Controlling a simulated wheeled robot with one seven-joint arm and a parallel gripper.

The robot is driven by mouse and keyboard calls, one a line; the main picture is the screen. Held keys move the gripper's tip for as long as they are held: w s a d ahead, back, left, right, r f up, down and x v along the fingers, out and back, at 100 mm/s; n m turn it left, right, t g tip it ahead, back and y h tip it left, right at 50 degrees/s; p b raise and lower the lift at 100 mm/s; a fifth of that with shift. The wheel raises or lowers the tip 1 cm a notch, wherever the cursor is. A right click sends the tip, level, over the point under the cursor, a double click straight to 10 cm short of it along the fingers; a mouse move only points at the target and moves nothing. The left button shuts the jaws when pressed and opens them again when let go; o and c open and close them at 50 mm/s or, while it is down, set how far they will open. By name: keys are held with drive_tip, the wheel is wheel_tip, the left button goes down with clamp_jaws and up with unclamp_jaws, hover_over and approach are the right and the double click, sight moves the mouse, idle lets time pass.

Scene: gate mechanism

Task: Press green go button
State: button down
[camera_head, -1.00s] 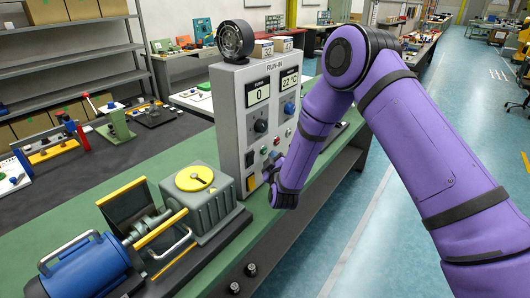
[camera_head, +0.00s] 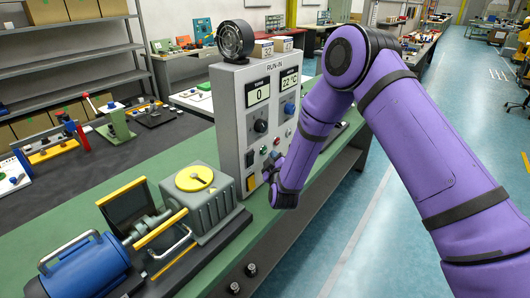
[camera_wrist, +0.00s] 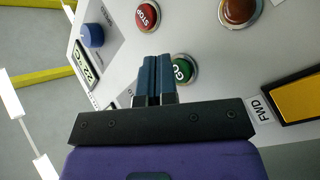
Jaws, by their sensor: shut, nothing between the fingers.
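The green GO button (camera_wrist: 182,70) is on the face of the run-in control box (camera_head: 240,80). In the wrist view it is partly hidden behind my gripper's fingers. My gripper (camera_wrist: 156,62) is shut and empty, with its fingertips close to the button and a little to its left in that view. I cannot tell whether they touch it.
The red STOP button (camera_wrist: 147,15), a red lamp (camera_wrist: 238,10) and a yellow FWD switch (camera_wrist: 300,98) are close by on the panel. A blue motor (camera_head: 85,268) and grey gearbox (camera_head: 198,205) sit on the green bench in front of the box.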

drive_tip(key=shift+a, duration=0.1)
drive_tip(key=shift+w+a, duration=0.25)
